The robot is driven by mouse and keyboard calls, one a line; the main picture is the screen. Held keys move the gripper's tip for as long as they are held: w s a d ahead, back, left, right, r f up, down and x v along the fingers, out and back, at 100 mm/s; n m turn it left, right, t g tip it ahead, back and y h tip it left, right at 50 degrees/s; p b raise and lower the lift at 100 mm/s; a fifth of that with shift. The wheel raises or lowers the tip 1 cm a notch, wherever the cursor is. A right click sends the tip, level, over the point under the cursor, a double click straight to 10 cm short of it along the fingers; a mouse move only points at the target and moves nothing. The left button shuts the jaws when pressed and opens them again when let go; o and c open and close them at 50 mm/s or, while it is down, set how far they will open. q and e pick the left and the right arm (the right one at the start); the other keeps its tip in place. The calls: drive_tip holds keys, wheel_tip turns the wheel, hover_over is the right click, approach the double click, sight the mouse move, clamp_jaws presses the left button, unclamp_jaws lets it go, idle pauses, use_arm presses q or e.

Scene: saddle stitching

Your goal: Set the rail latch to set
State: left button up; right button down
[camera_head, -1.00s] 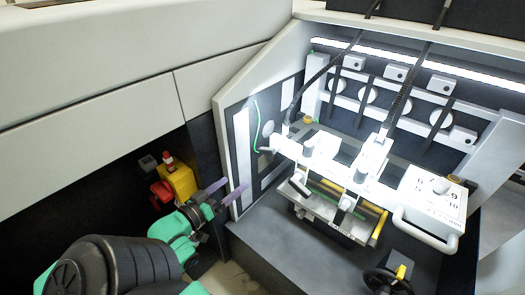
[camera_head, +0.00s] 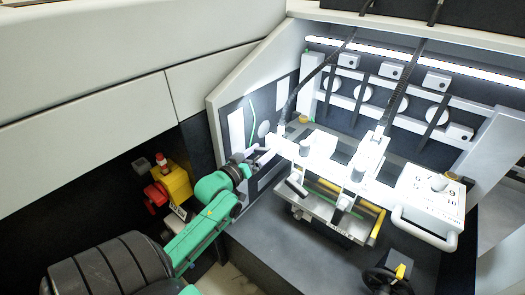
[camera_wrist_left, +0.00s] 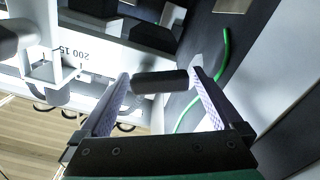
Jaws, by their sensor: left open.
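My left gripper (camera_head: 257,157) reaches the left end of the white rail (camera_head: 322,163) in the head view. In the left wrist view the gripper (camera_wrist_left: 161,76) is open, its two pale ribbed fingers apart. A short dark cylindrical handle (camera_wrist_left: 160,82) lies across the gap between the fingertips; it looks like the rail latch's grip, but I cannot be sure. The fingers stand on either side of its ends, and I cannot tell whether they touch it. No latch setting mark is readable. My right gripper is not in view.
A white rail part with printed numbers (camera_wrist_left: 85,62) is at the left in the wrist view. A green cable (camera_wrist_left: 224,52) hangs on the dark panel. A yellow box with a red knob (camera_head: 179,182) stands left of my arm. A black handwheel (camera_head: 388,280) is at front right.

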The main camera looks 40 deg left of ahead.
use_arm(q)
drive_tip(key=c, duration=1.2)
drive_tip(key=shift+r+m+p, duration=0.45)
drive_tip(key=shift+m+p, duration=0.35)
drive_tip(key=shift+p, duration=0.2)
drive_tip(key=shift+c, duration=0.2)
drive_tip(key=shift+m+p, duration=0.3)
drive_tip(key=shift+m, duration=0.2)
drive_tip(key=shift+f, duration=0.2)
drive_tip(key=o, duration=1.2)
drive_tip(key=shift+o, duration=0.2)
drive_tip(key=s, duration=1.4)
drive_tip(key=shift+s+d, duration=0.15)
drive_tip(key=shift+s, duration=0.15)
